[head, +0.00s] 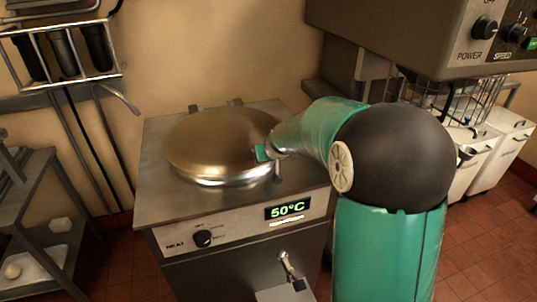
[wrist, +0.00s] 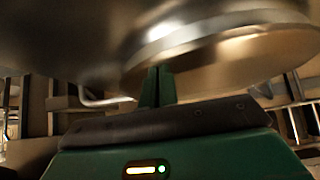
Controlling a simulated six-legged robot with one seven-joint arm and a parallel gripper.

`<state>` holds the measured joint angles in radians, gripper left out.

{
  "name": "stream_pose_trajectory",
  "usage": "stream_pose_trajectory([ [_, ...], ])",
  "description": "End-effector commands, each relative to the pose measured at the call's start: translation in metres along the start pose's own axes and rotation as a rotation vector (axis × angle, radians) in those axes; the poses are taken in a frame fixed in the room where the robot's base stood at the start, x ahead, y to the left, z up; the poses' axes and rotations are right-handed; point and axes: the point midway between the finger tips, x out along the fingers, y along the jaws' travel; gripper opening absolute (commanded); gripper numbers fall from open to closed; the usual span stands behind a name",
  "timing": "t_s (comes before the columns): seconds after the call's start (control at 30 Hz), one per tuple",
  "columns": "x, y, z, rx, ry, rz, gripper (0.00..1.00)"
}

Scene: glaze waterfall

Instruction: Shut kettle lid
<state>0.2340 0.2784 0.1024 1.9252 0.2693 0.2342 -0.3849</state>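The kettle (head: 160,200) is a boxy steel unit with a round domed metal lid (head: 222,140) on top. The lid lies low over the kettle's opening; a bright rim shows beneath its front edge, and I cannot tell whether it is fully seated. My gripper (head: 263,152) is at the lid's right front edge, close to or touching it. In the wrist view, the green fingers (wrist: 157,88) are together, with nothing visible between them, below a shiny curved metal rim (wrist: 210,35). My arm hides part of the kettle's right side.
The kettle's front has a knob (head: 203,238), a 50°C display (head: 289,209) and a tap (head: 289,265). A grey control unit (head: 425,35) overhangs at upper right. A wall rack (head: 65,55) and a shelf cart (head: 25,220) stand left.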

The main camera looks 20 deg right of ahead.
Motion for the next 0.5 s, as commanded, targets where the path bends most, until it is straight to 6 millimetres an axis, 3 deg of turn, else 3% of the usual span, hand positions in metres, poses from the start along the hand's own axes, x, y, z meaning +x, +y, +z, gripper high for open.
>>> stream_pose_trajectory([
  [0.03,0.0131,-0.0018,0.0224,0.003,-0.050,-0.009,0.00],
  [0.5,0.0060,-0.0013,0.0150,0.001,-0.044,-0.009,0.00],
])
